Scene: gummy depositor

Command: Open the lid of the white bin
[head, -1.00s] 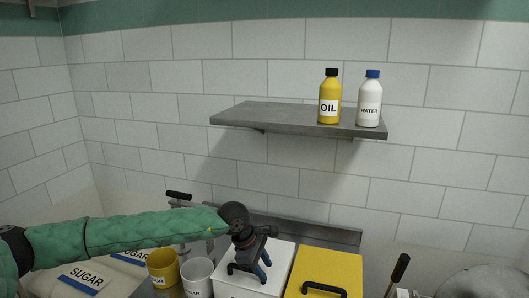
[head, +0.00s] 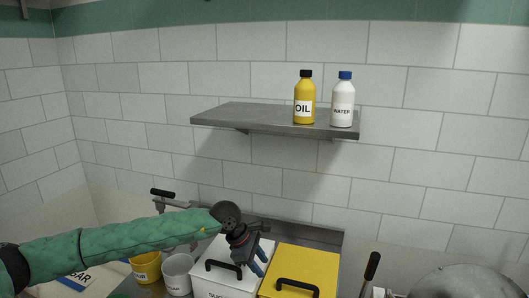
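The white bin (head: 226,287) stands at the bottom centre with its white lid (head: 212,252) down on it. A black handle (head: 224,266) arches over the lid. My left gripper (head: 261,262) points down over the right part of the lid, to the right of the handle and apart from it. Its two bluish fingers appear spread with nothing between them. The gripper hides the lid's right edge in part. My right gripper is not in view.
A yellow bin (head: 312,262) with a black handle stands close on the right. A yellow cup (head: 146,268) and a white cup (head: 177,275) stand left of the white bin. A grey shelf (head: 240,116) above holds the oil bottle (head: 304,100) and water bottle (head: 342,104).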

